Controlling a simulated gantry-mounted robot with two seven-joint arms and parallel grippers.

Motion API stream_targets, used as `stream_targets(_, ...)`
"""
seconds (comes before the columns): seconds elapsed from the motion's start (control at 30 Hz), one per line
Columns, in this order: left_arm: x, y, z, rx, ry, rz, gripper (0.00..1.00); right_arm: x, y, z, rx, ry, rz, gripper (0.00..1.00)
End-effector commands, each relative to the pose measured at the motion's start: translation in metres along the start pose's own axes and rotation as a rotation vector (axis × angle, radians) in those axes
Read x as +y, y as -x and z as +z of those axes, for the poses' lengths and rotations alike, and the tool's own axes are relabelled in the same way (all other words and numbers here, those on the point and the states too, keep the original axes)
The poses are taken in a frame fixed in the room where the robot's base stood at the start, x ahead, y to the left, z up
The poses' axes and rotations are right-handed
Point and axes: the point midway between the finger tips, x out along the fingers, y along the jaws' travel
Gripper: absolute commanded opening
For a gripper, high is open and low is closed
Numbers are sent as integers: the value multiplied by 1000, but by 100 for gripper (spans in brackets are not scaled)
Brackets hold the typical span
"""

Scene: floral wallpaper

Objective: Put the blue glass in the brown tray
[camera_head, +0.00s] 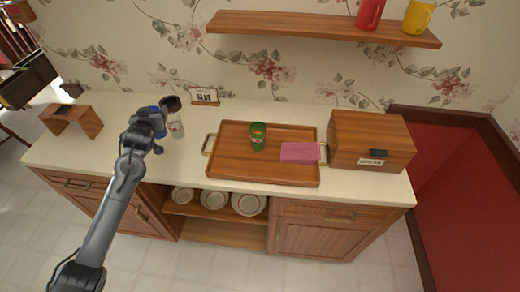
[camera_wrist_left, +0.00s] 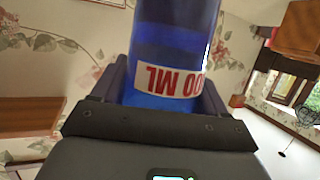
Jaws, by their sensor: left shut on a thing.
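My left gripper (camera_head: 156,128) is shut on the blue glass, over the left part of the counter, left of the brown tray. In the left wrist view the blue glass (camera_wrist_left: 175,45) stands between the fingers, with a white label and red "ML" lettering. In the head view only small blue patches show at the gripper, mostly hidden by it. The brown tray (camera_head: 228,165) lies on the counter's middle, with metal handles. It holds a green glass (camera_head: 258,137) and a pink cloth (camera_head: 300,152) at its right. My right gripper is not in view.
A pale container (camera_head: 177,128) with a dark top (camera_head: 171,103) is close beside my left gripper. A wooden box (camera_head: 368,140) stands right of the tray. A small wooden stand (camera_head: 72,119) is at far left. A shelf (camera_head: 320,29) with red and yellow mugs hangs above.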

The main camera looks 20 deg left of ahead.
Motion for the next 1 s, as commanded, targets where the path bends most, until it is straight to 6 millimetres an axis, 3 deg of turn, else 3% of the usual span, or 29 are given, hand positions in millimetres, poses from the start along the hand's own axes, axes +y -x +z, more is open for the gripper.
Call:
stream_targets(0.17, 83, 26, 18, 1, -29, 110, 34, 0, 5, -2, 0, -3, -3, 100)
stream_targets(0.4, 197, 78, 36, 2, -75, 261, 34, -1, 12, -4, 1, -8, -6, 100)
stream_targets(0.6, 269, 122, 41, 4, -105, 359, 34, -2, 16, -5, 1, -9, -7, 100)
stream_targets(0.8, 311, 152, 41, 2, -126, 421, 34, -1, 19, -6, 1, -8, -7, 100)
stream_targets(1.0, 320, 156, 42, 1, -135, 440, 34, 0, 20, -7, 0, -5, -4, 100)
